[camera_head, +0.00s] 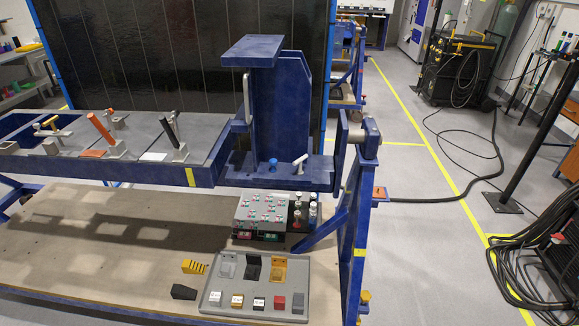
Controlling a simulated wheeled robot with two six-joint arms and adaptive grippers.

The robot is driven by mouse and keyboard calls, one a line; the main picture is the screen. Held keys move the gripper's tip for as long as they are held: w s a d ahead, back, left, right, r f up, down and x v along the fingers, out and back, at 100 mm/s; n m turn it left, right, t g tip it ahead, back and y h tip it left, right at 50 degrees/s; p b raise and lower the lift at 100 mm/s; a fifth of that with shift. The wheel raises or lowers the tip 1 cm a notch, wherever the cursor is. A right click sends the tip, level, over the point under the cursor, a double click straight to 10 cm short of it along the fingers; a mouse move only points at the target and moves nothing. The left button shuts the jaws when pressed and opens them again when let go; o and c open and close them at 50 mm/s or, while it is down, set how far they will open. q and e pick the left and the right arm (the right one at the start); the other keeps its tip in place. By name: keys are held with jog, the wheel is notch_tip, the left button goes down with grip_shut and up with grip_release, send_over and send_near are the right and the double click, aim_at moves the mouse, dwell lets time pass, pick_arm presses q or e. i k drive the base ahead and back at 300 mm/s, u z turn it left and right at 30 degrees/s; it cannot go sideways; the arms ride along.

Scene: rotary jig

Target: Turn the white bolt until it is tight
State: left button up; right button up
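A small white piece (300,160), which looks like the white bolt, stands on the blue base plate (240,180) of the rotary jig, at its right part. It appears tilted, and it is too small to tell how far it is screwed in. A blue knob (273,163) stands just left of it. A tall blue bracket (285,100) rises behind both. Neither of my grippers is in view.
Handled clamps, orange (101,128) and black (172,128), stand on the jig's grey panels to the left. Below, a wooden shelf (80,235) carries a grey tray (210,300) of small blocks and a box (262,210) with coloured parts. Bottles stand beside the box.

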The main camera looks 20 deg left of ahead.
aim_at(299, 172)
jog(key=u, duration=0.75)
jog(key=i, duration=1.05)
jog(key=u, duration=0.6)
